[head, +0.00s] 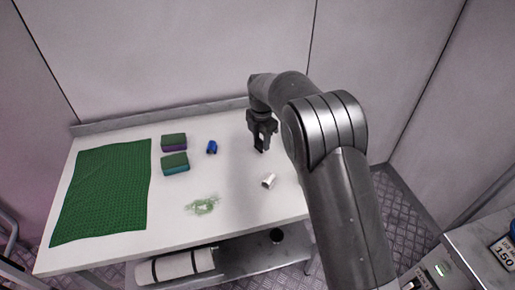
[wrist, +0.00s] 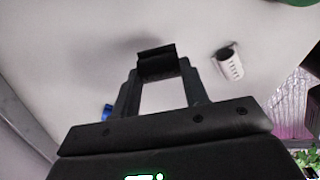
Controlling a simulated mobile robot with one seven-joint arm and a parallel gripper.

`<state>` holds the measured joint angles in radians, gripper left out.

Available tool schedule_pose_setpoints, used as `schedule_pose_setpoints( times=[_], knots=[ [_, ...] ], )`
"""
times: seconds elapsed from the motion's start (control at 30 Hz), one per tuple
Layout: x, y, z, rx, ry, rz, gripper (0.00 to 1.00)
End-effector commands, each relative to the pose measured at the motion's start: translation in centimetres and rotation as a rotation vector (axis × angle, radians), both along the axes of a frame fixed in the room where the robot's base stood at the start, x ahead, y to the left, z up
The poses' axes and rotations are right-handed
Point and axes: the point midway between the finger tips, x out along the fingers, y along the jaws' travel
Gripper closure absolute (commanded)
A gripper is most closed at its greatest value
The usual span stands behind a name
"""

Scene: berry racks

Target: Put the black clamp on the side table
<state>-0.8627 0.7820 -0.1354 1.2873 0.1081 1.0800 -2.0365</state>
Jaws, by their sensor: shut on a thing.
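My gripper (head: 262,146) points down over the right back part of the white table (head: 235,215) in the head view. In the wrist view its two fingers (wrist: 158,75) are shut on a small black piece, the black clamp (wrist: 157,60), held across the fingertips. In the head view the clamp is hard to tell from the dark fingers. The gap between the held clamp and the tabletop is hard to judge. A grey surface (head: 450,262) with a device reading 150 shows at the bottom right; I cannot tell whether it is the side table.
A blue object (head: 212,147), two sponges (head: 174,141) (head: 175,163), a green cloth (head: 103,190) and a green smear (head: 202,204) are further left. A roll (head: 176,266) lies on the lower shelf.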

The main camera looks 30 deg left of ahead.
Motion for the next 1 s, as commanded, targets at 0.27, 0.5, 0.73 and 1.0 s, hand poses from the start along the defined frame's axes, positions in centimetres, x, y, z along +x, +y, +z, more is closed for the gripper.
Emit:
schedule_pose_setpoints(
  times=[0.27, 0.5, 0.73, 1.0],
  knots=[
    [-0.3, 1.1, -1.8, -0.002, 0.001, 0.0, 0.8],
    [-0.2, 1.0, -4.7, -0.001, -0.001, 0.0, 0.8],
    [-0.2, 1.0, -4.7, 0.0, -0.001, 0.0, 0.8],
    [-0.2, 1.0, -4.9, 0.0, 0.0, 0.0, 0.46]
  ],
)
